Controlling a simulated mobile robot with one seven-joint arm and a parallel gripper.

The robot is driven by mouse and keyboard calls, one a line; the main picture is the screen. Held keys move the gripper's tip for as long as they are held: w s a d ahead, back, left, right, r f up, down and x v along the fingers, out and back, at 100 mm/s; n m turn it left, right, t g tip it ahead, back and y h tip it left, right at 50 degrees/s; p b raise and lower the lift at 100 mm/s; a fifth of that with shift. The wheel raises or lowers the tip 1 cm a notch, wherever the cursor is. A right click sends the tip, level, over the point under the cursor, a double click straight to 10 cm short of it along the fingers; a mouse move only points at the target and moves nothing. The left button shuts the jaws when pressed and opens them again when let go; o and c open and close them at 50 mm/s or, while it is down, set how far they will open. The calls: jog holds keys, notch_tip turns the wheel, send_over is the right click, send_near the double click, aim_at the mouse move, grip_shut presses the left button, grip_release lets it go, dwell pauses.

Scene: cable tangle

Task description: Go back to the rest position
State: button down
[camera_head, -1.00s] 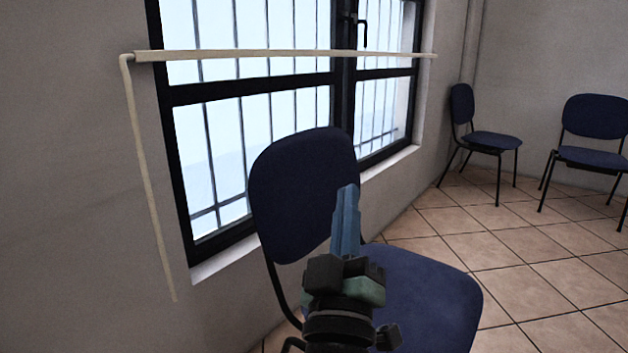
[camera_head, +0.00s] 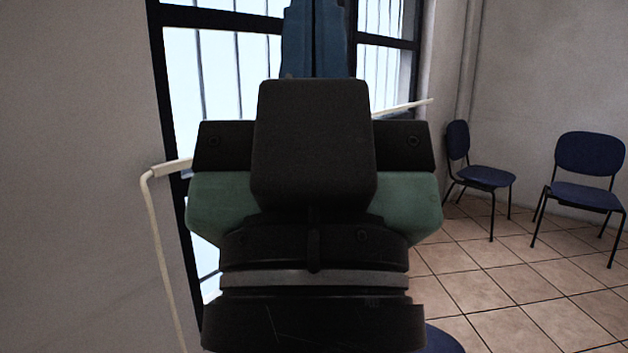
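My gripper (camera_head: 314,14) fills the middle of the head camera view, close to the camera, with its blue fingers pointing up. The fingers lie side by side with only a thin dark line between them, and nothing shows between them. A cream cable duct (camera_head: 172,168) runs across in front of the window, and its middle is hidden behind my gripper. Its right end (camera_head: 415,105) shows to the right of my gripper. A cream cable (camera_head: 158,255) bends at the duct's left end and hangs down along the wall, apart from my gripper.
A barred, black-framed window (camera_head: 158,70) is behind my gripper. A blue chair seat (camera_head: 440,341) shows at the bottom; the rest of that chair is hidden. Two blue chairs (camera_head: 484,176) (camera_head: 588,170) stand at the right. The tiled floor (camera_head: 490,265) between is clear.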

notch_tip(320, 180, up, 22)
jog(key=p, duration=1.9)
jog(key=shift+p, duration=0.35)
